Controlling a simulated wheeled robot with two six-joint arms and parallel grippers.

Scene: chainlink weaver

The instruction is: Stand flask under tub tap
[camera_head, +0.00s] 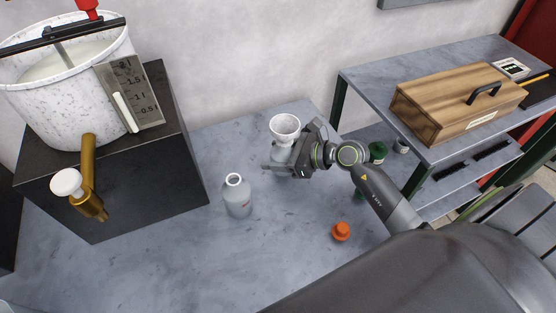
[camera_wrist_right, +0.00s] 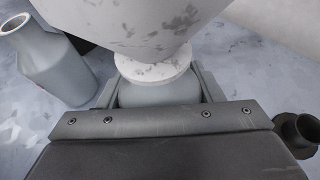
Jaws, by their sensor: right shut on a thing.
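The white speckled tub (camera_head: 70,105) stands on a black block at the left. Its brass tap (camera_head: 88,172), with a white knob, points down past the block's front edge. My right gripper (camera_head: 283,166) is shut on a grey flask (camera_wrist_right: 160,92). A white speckled funnel (camera_head: 285,127) sits on that flask's mouth; it fills the top of the right wrist view (camera_wrist_right: 130,25). The flask's base is hidden, so I cannot tell whether it touches the table. Another grey, open flask (camera_head: 238,197) stands upright between the gripper and the block. My left gripper is not in view.
The black block (camera_head: 150,190) stands on the grey table (camera_head: 190,262). An orange cap (camera_head: 341,232) lies near the right arm. A grey shelf (camera_head: 365,85) at right bears a wooden box (camera_head: 450,105); small dark-green items (camera_head: 377,152) stand below it. The table's front left is clear.

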